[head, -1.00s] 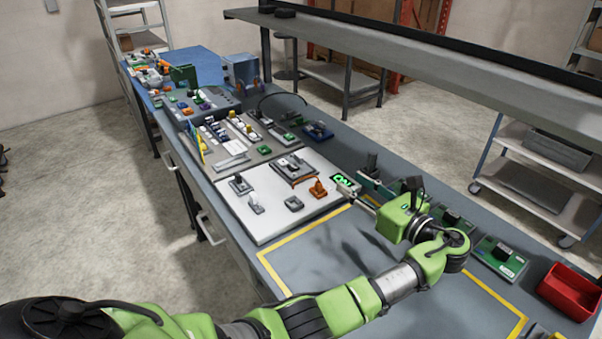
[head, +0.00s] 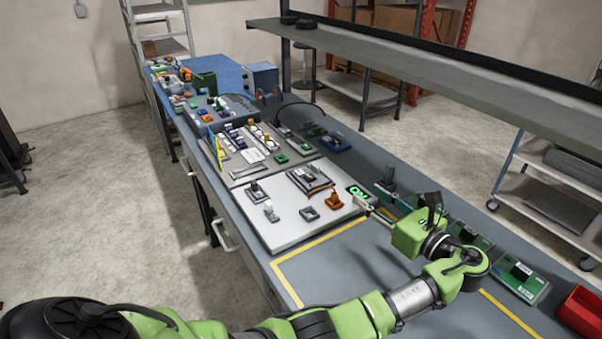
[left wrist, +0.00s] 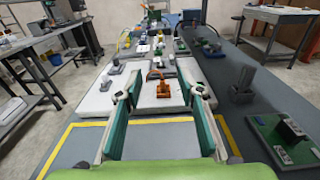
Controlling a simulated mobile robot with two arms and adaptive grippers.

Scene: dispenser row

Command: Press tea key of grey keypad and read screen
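I cannot make out a grey keypad or a tea key for certain. My left gripper (head: 368,205) is close to the screen, at the board's near right corner; I cannot tell whether it touches anything. In the left wrist view its two teal fingers (left wrist: 160,98) are wide apart with nothing gripped between them. An orange device (left wrist: 163,88) shows beyond the gap. My right gripper is not in view.
The white board (head: 285,232) carries several small grey devices and the orange one. Green circuit boards (head: 522,280) and a red bin (head: 582,312) lie to the right. A grey shelf (head: 430,70) overhangs the bench's far side. The yellow-outlined area (head: 335,265) looks clear.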

